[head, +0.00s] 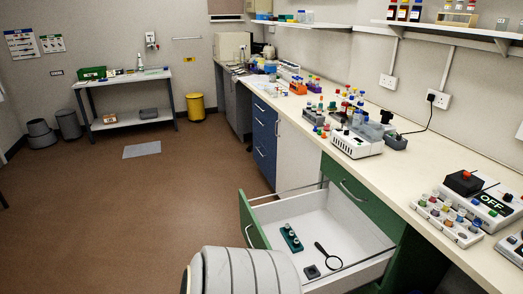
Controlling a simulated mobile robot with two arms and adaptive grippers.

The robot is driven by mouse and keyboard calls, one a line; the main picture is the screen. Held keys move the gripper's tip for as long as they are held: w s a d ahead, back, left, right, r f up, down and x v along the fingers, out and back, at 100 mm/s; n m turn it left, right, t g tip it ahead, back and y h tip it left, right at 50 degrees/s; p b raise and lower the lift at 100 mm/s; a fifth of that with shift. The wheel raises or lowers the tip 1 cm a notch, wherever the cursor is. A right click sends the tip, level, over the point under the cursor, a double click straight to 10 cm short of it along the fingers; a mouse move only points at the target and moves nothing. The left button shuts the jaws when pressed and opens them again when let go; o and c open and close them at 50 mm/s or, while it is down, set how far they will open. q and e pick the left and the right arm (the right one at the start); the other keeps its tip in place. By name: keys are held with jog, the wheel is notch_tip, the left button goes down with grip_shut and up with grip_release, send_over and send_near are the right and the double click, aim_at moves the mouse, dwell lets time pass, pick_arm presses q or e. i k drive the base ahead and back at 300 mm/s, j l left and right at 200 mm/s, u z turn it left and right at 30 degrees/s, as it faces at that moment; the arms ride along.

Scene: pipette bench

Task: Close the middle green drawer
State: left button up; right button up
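A green drawer stands pulled far out from the bench on the right in the head view. Its green front panel (252,222) faces left and carries a pale curved handle (249,236). Its white inside holds a green rack with small vials (291,238), a black magnifying glass (328,257) and a small dark square item (312,272). A green drawer front (362,196) just above it is shut. A grey rounded link of mine covers the lower near part of the open drawer. Neither of my grippers shows.
The long cream bench top (425,168) carries several racks, vials and instruments above the drawers. Blue drawers (265,140) and a white cabinet door (297,155) lie farther along, shut. The brown floor (150,210) left of the drawer is clear except for a grey mat (142,150).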

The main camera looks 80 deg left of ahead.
aim_at(326, 217)
jog(key=u, duration=2.6)
